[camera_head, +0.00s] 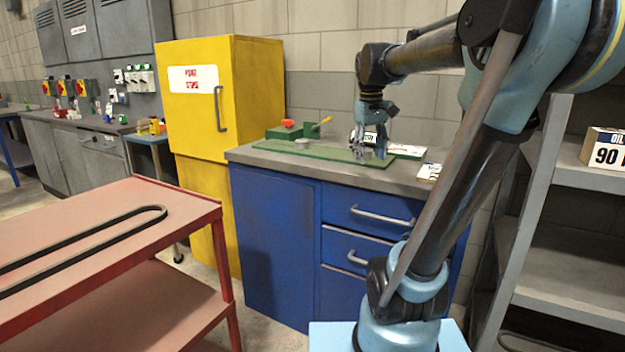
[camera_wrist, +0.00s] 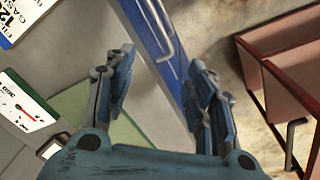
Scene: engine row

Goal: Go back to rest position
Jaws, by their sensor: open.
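My gripper (camera_head: 372,146) hangs from my arm above the grey top of the blue cabinet (camera_head: 275,240) in the head view. Its fingers point down over a green mat (camera_head: 275,146). In the wrist view my gripper (camera_wrist: 165,85) has its two fingers spread apart, with nothing between them but the countertop edge and the blue cabinet front (camera_wrist: 148,25). The green mat (camera_wrist: 125,145) shows partly behind the left finger.
A grey round piece (camera_head: 302,143), a green block (camera_head: 285,132) and white printed cards (camera_head: 408,150) lie on the countertop. A red cart (camera_head: 120,215) stands left, a yellow cabinet (camera_head: 205,135) behind it. A grey shelf (camera_head: 565,235) with an oil box (camera_head: 606,150) stands right.

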